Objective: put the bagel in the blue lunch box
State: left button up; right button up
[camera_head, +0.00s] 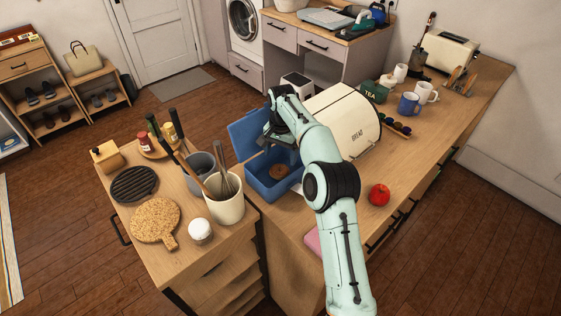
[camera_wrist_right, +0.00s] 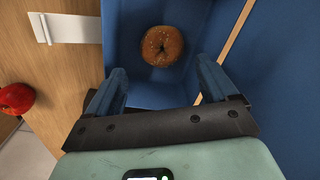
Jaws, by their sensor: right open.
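The blue lunch box (camera_head: 259,182) stands on the counter with its lid (camera_head: 246,132) open at the back left. The brown seeded bagel (camera_head: 280,172) lies inside the box, and it also shows in the right wrist view (camera_wrist_right: 162,46). My right gripper (camera_head: 275,137) is above the lunch box. In the right wrist view its two fingers (camera_wrist_right: 160,82) are apart, with nothing between them, and the bagel lies beyond the tips. My arm hides part of the box in the head view. My left gripper is not in view.
A white bread bin (camera_head: 345,112) stands right of the box. A utensil crock (camera_head: 225,199) with tall utensils stands close to the box's left. The counter's front right is mostly clear.

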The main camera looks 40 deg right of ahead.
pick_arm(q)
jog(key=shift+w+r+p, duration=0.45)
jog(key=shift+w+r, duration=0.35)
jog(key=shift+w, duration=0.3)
pick_arm(e)
notch_tip(320, 180, up, 5)
jog(key=shift+f, duration=0.1)
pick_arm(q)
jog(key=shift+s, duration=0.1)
pick_arm(e)
jog(key=shift+s, duration=0.1)
